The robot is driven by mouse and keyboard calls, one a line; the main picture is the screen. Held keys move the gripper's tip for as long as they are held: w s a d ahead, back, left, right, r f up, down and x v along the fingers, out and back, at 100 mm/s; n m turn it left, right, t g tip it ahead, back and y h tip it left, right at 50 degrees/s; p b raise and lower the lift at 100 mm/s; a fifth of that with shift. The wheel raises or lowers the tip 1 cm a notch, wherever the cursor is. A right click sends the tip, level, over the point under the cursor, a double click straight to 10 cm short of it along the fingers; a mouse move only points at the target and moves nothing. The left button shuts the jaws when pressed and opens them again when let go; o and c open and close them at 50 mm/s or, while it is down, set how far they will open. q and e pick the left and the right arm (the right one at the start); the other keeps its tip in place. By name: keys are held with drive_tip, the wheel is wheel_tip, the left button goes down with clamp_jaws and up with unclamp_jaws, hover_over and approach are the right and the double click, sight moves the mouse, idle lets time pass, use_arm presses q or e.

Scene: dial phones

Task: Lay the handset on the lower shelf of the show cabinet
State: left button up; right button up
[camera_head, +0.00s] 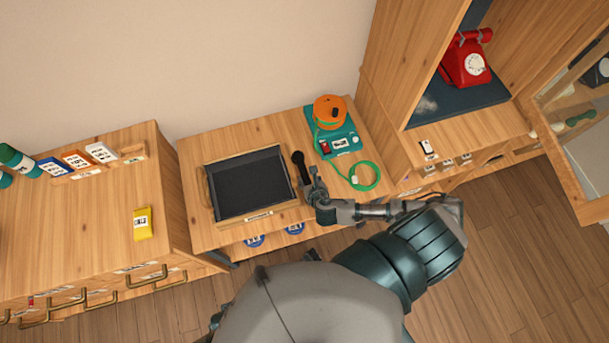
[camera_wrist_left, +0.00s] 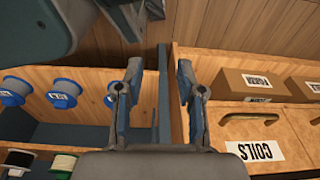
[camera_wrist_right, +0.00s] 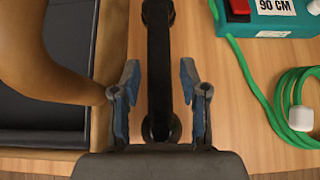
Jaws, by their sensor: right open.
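The black handset (camera_head: 299,168) lies on the wooden table (camera_head: 190,160), between a dark-lined tray and a teal box. My right gripper (camera_head: 311,188) is open at it. In the right wrist view the handset (camera_wrist_right: 158,75) lies lengthwise between the parted fingers (camera_wrist_right: 158,88), with a gap on each side. The show cabinet (camera_head: 402,60) stands at the right; a red dial phone (camera_head: 466,62) sits on its dark blue shelf (camera_head: 455,103). I cannot tell whether this is the lower shelf. My left gripper (camera_wrist_left: 159,78) is open and empty in the left wrist view.
The dark-lined tray (camera_head: 203,190) is left of the handset. The teal box (camera_head: 343,139) with an orange reel (camera_head: 330,110) and a coiled green cord (camera_head: 366,178) is right. A glazed door (camera_head: 585,185) stands open at the cabinet's right. Drawers labelled COILS (camera_wrist_left: 255,151) are near my left gripper.

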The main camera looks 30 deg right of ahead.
sight(305, 175)
drive_tip(key=b+x, duration=0.1)
drive_tip(key=x, duration=0.3)
drive_tip(key=shift+s+f, duration=0.1)
drive_tip(key=shift+f, duration=0.1)
drive_tip(key=shift+w+f, duration=0.25)
drive_tip(key=shift+w, duration=0.2)
use_arm(q)
drive_tip(key=w+r, duration=0.2)
drive_tip(key=r, duration=0.1)
drive_tip(key=shift+w+d, duration=0.1)
drive_tip(key=shift+w, duration=0.05)
use_arm(e)
clamp_jaws()
drive_tip(key=shift+r, duration=0.1)
